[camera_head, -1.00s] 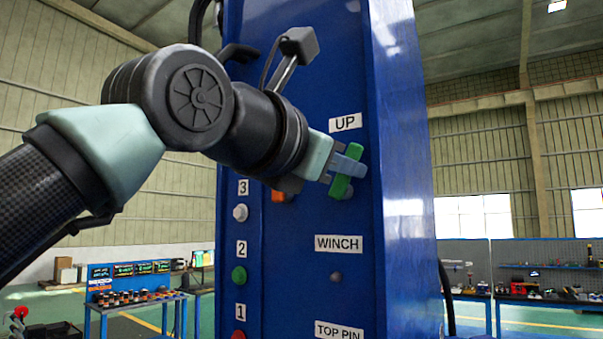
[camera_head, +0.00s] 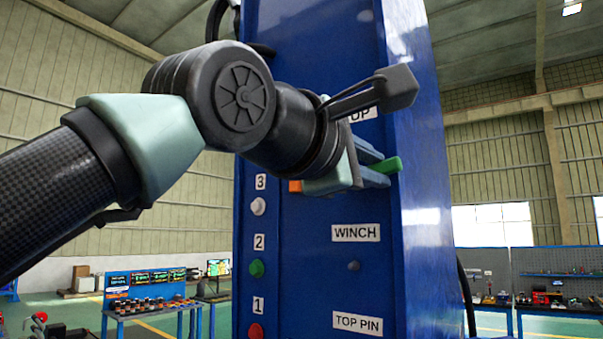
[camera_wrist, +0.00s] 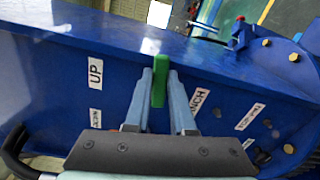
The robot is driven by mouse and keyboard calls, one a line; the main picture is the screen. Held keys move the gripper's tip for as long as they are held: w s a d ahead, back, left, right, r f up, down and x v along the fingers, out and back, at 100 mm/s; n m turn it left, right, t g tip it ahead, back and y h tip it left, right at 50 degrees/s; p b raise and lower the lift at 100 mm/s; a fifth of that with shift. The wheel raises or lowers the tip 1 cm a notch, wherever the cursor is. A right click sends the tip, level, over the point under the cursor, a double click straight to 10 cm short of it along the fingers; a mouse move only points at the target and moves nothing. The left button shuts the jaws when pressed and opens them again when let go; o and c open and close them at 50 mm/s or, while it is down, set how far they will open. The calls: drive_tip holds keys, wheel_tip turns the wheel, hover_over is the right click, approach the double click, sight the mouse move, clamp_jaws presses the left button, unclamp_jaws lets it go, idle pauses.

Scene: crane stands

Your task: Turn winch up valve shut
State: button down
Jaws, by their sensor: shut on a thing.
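The winch up valve has a green handle (camera_head: 390,164) on the blue crane panel, below the UP label (camera_head: 362,114) and above the WINCH label (camera_head: 356,233). In the head view it lies nearly level, its right end sticking out past my fingers; the rest is hidden behind them. In the wrist view the handle (camera_wrist: 159,80) stands between the two pale blue fingers of my gripper (camera_wrist: 160,88). My gripper (camera_head: 378,170) is shut on the handle, coming in from the left with the wrist rolled.
An orange part (camera_head: 295,186) sits close to the left of my gripper. White, green (camera_head: 256,268) and red knobs run down the panel beside numbers 3, 2 and 1. A TOP PIN label (camera_head: 357,323) is lower. Workbenches stand well behind on both sides.

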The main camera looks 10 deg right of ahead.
drive_tip(key=shift+f+m, duration=0.25)
drive_tip(key=shift+m, duration=0.75)
drive_tip(key=c, duration=1.1)
unclamp_jaws()
drive_tip(key=o, duration=0.3)
drive_tip(key=shift+w, duration=0.15)
drive_tip(key=shift+o, duration=0.2)
drive_tip(key=shift+f, duration=0.1)
